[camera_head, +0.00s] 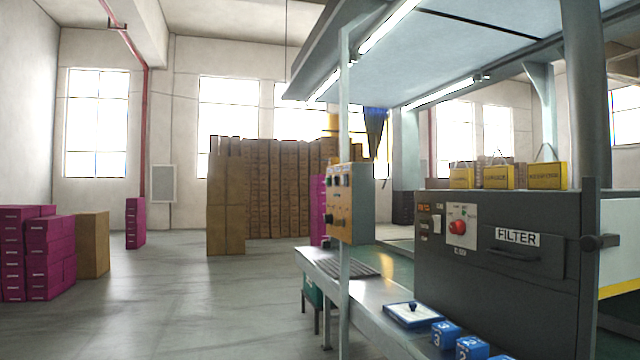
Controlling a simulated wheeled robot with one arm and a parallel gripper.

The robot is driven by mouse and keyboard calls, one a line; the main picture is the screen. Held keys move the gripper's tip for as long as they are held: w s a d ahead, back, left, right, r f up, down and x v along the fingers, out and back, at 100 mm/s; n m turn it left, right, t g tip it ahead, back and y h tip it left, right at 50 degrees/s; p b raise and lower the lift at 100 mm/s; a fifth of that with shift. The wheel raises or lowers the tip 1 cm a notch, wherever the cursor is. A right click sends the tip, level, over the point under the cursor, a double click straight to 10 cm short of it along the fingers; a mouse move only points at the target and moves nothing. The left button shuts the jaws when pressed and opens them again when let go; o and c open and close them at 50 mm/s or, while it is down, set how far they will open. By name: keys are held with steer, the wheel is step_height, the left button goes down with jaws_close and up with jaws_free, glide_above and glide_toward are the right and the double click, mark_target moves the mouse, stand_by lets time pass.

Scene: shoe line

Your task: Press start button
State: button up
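A dark grey machine cabinet (500,275) stands at the right, with a "FILTER" label on its front. On its upper left is a light plate (461,213) with a red round knob (458,228) and what looks like a small green spot above it. A small light switch (437,224) and orange labels (424,208) sit left of the plate. A separate orange-fronted control box (340,205) with several dark knobs or buttons is mounted on a post at the middle. I cannot read which control is the start button. My gripper is not in view.
A metal bench (365,290) runs along the machine, bearing a blue-edged pad (413,315) and several blue numbered cubes (445,333). Yellow boxes (545,175) stand on the cabinet. Brown (260,190) and magenta boxes (48,260) are stacked behind. The floor at left centre is clear.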

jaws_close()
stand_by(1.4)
